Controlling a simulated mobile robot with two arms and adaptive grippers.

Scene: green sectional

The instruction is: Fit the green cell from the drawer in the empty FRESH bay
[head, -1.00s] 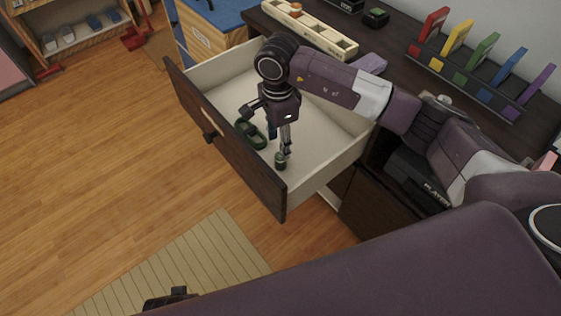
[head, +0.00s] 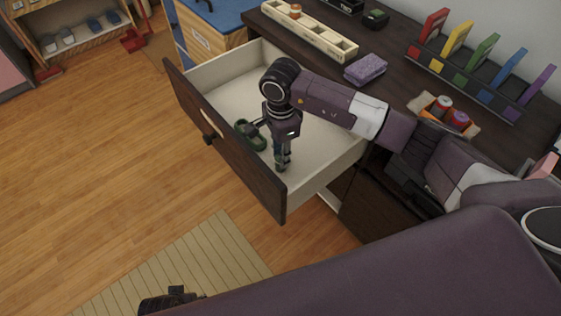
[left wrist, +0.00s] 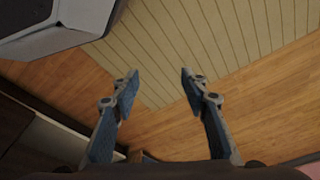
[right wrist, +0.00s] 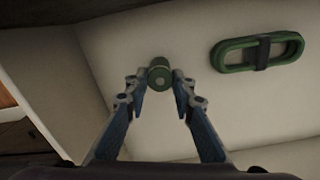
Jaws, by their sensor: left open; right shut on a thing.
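The drawer (head: 230,155) is pulled out, with a dark front and pale inside. My right gripper (head: 282,162) reaches down into its near end. In the right wrist view its fingers (right wrist: 159,84) are shut on the small round green cell (right wrist: 159,74), seen end-on between the tips. In the head view the fingers mostly hide the cell. My left gripper (left wrist: 157,78) is open and empty above the floor mat; part of it shows at the bottom of the head view (head: 172,301). I cannot read a FRESH label on any bay.
A green oval loop with a dark band (head: 249,136) lies in the drawer, also in the right wrist view (right wrist: 258,53). On the desk are a long cream tray (head: 325,37) with bays, a purple sponge (head: 366,69), an orange box (head: 432,113) with cells and a coloured rack (head: 465,85).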

